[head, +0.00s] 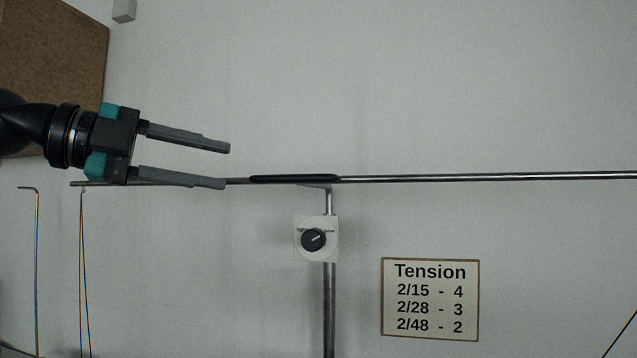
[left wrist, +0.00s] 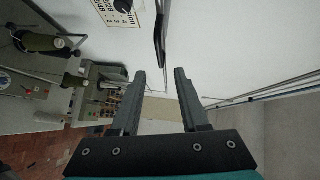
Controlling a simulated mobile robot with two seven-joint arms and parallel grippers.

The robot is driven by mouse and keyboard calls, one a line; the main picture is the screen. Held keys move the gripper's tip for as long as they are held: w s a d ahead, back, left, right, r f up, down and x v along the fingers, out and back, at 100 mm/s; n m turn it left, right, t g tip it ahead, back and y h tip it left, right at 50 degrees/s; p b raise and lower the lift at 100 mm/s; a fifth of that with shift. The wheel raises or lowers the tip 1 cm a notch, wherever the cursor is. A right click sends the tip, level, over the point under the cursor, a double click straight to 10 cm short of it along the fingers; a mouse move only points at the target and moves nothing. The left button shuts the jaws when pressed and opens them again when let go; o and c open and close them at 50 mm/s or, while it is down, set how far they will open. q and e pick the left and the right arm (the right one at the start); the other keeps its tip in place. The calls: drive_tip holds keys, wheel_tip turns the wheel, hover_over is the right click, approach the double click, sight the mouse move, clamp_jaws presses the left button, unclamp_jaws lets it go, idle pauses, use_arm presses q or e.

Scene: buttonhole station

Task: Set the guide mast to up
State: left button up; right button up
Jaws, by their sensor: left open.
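The guide mast shows in the head view as a thin metal rod (head: 480,177) lying nearly level, with a black sleeve (head: 295,178) near the top of an upright post (head: 329,310). My left gripper (head: 227,166) is open and empty, left of the sleeve. Its lower finger overlaps the rod in the picture; I cannot tell if they touch. In the left wrist view the black sleeve (left wrist: 160,38) is ahead of the open fingertips (left wrist: 160,73), apart from them. My right gripper is not in view.
A dial (head: 313,240) is on the post. A Tension sign (head: 430,300) is on the pale wall. A brown panel (head: 65,45) is behind my left arm, and thin threads hang below it. Machine parts (left wrist: 98,90) are at left in the wrist view. The upper right is clear.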

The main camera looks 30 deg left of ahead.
sight(294, 181)
use_arm(q)
drive_tip(key=p+x, duration=0.7)
drive_tip(key=x, duration=0.5)
drive_tip(key=shift+w+d, duration=0.2)
drive_tip(key=shift+d, duration=0.15)
drive_tip(key=shift+p+x, duration=0.5)
drive_tip(key=shift+x, duration=0.3)
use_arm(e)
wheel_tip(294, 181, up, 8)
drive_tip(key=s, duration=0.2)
use_arm(q)
drive_tip(key=shift+c, duration=0.3)
drive_tip(key=shift+w+f, duration=0.1)
drive_tip(key=shift+f, duration=0.05)
drive_tip(key=c, duration=0.6)
drive_tip(key=shift+f, duration=0.1)
clamp_jaws()
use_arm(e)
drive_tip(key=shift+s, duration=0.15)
